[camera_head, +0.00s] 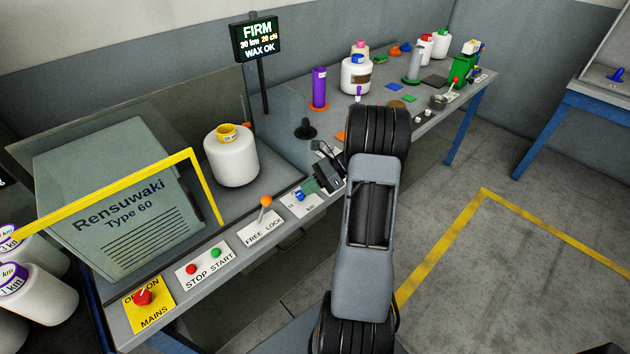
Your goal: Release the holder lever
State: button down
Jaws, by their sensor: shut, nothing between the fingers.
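The holder lever (264,207) has an orange ball on a short stem. It stands at the label marked FREE and LOCK on the front ledge of the machine, and its stem leans slightly right in the picture. I cannot tell for sure which setting it is in. My gripper (321,178) is to the right of the lever, near the blue knob, apart from the lever. It is shut and empty; its fingertips are small and partly hard to make out. A white bobbin (231,160) with a yellow core stands behind the lever.
The blue knob (299,195) lies between my gripper and the lever. Left along the ledge are the red and green STOP START buttons (203,262) and the red MAINS switch (143,297). A yellow-edged clear guard (130,190) is at left. A display (257,39) reads FIRM.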

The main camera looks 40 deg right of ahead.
aim_at(263, 210)
jog(key=x, duration=0.5)
jog(key=a, duration=0.1)
jog(key=w+a+r+p, duration=0.1)
jog(key=shift+a, duration=0.3)
jog(key=shift+w+a+r, duration=0.15)
jog(key=shift+w+a, duration=0.05)
jog(key=shift+a, duration=0.25)
